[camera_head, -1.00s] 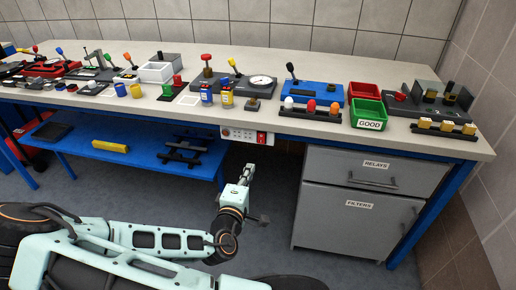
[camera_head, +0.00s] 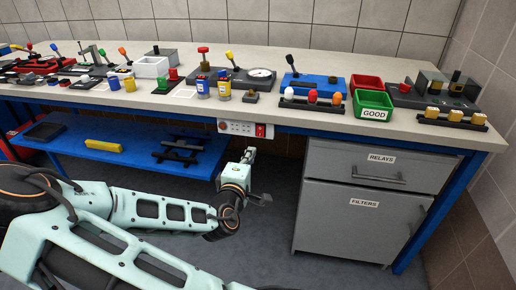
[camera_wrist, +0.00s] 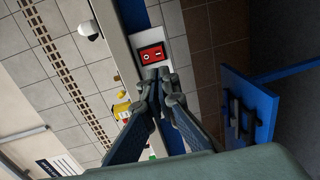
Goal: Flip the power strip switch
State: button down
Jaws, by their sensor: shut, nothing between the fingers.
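The power strip (camera_head: 238,128) is white and fixed under the front edge of the workbench, with sockets on its left. Its red rocker switch (camera_head: 260,130) is at the right end. In the wrist view the red switch (camera_wrist: 152,54) shows just beyond my fingertips, with white marks on it. My gripper (camera_head: 250,152) is just below the strip near the switch end in the head view. In the wrist view my gripper (camera_wrist: 158,76) is shut and empty, with its tips overlapping the strip's face beside the switch. I cannot tell whether they touch it.
The workbench (camera_head: 300,122) carries several switch and gauge devices, bins and cylinders. A blue lower shelf (camera_head: 120,155) with a yellow block is on the left. A grey drawer cabinet (camera_head: 360,210) stands to the right. The floor space between them is open.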

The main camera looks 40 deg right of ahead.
aim_at(260, 137)
jog(key=b+x, duration=0.2)
jog(key=x, duration=0.7)
jog(key=shift+d+b, duration=0.25)
jog(key=shift+b, duration=0.15)
jog(key=shift+f, duration=0.1)
jog(key=shift+w+d+f, duration=0.25)
jog(key=shift+d+f, duration=0.05)
jog(key=shift+d, duration=0.05)
jog(key=shift+a+r, duration=0.1)
jog(key=shift+r, duration=0.1)
jog(key=shift+s+f, duration=0.1)
